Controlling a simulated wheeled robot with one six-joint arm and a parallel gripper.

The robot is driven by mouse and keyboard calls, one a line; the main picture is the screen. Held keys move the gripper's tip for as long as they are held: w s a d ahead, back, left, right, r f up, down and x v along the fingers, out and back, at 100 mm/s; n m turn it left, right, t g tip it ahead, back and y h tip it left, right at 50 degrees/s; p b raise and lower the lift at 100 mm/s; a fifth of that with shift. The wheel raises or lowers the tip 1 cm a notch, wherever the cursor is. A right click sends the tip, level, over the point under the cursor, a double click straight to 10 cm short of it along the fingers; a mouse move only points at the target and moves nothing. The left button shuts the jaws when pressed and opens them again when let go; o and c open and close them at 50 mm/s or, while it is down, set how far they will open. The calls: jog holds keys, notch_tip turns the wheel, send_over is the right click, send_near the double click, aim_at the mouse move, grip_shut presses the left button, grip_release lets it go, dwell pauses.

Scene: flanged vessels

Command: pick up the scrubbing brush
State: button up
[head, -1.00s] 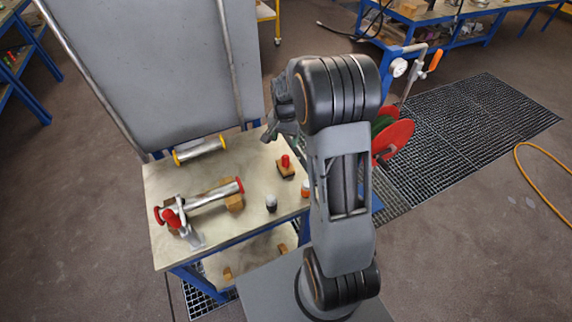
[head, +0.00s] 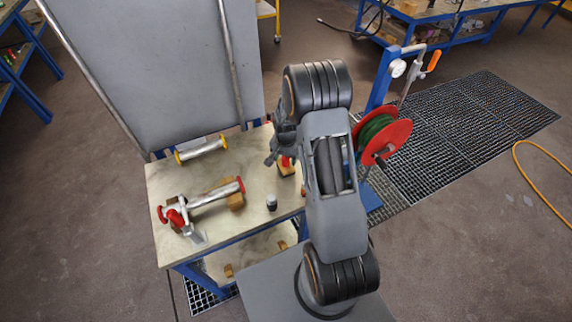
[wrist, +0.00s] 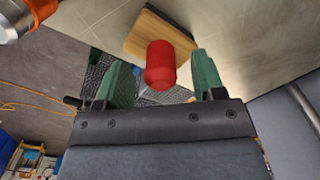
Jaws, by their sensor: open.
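The scrubbing brush (head: 286,168) has a wooden block and an upright red knob. It sits on the bench top right of its middle, partly hidden behind my arm in the head view. In the wrist view its red knob (wrist: 160,68) shows between my fingertips, with the wooden block (wrist: 155,35) beyond. My gripper (wrist: 163,80) is open, its two green fingers on either side of the knob with gaps. In the head view my gripper (head: 271,157) is close beside the brush. I cannot tell how deep the knob is between the fingers.
The bench (head: 235,226) also holds a dark bottle with a pale cap (head: 271,202), a red-ended flanged vessel (head: 212,195) and a yellow-ended one (head: 201,150). A grey panel (head: 160,70) stands behind. A red hose reel (head: 385,138) is at right.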

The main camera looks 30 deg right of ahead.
grip_shut()
dwell(0.6)
